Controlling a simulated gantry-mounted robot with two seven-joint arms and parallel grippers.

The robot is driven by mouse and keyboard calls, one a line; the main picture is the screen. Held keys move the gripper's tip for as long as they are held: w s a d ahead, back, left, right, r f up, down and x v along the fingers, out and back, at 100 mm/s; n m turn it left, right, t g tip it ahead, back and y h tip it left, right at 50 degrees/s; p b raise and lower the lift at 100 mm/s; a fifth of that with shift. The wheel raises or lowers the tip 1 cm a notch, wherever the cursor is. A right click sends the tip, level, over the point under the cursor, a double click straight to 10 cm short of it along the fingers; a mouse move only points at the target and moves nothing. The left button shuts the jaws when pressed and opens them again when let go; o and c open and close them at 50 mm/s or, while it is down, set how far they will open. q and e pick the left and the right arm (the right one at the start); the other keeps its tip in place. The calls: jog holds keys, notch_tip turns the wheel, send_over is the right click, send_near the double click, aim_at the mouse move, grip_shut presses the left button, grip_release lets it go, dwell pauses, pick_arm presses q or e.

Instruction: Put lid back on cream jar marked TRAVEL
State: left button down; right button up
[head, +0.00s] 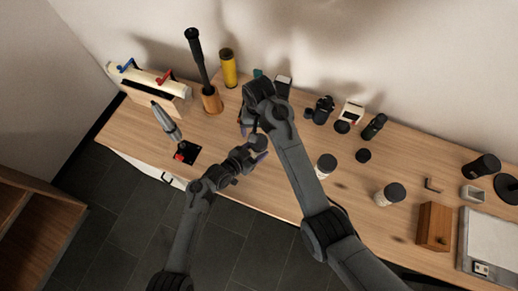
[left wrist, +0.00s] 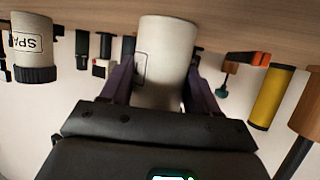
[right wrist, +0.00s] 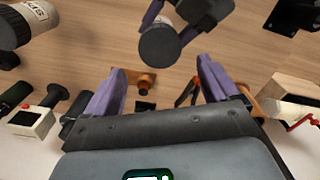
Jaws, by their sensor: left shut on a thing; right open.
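A white jar (left wrist: 165,60) is held upright between the fingers of my left gripper (head: 250,155). Only the edge of its label shows, so I cannot read it. Its round dark top (right wrist: 160,46) shows in the right wrist view; I cannot tell whether this is a lid or an open mouth. My right gripper (right wrist: 160,88) is open and empty, close to the held jar but apart from it. A dark flat disc (head: 363,155), perhaps a lid, lies on the table. Two other white jars with dark tops, one nearer (head: 326,167) and one further right (head: 388,194), stand on the table.
A jar whose label begins "SPA" (left wrist: 33,45) shows in the left wrist view. A yellow cylinder (head: 229,68), a dark tool in a wooden holder (head: 211,100), and small black items (head: 322,109) line the back. A wooden block (head: 433,226) stands right.

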aim_at(259, 141)
jog(key=shift+f, duration=0.1)
jog(key=shift+f, duration=3.95)
jog(key=shift+c, duration=0.3)
jog(key=c, duration=1)
jog(key=o, duration=1.2)
jog(key=shift+o, duration=0.2)
notch_tip(259, 141, up, 12)
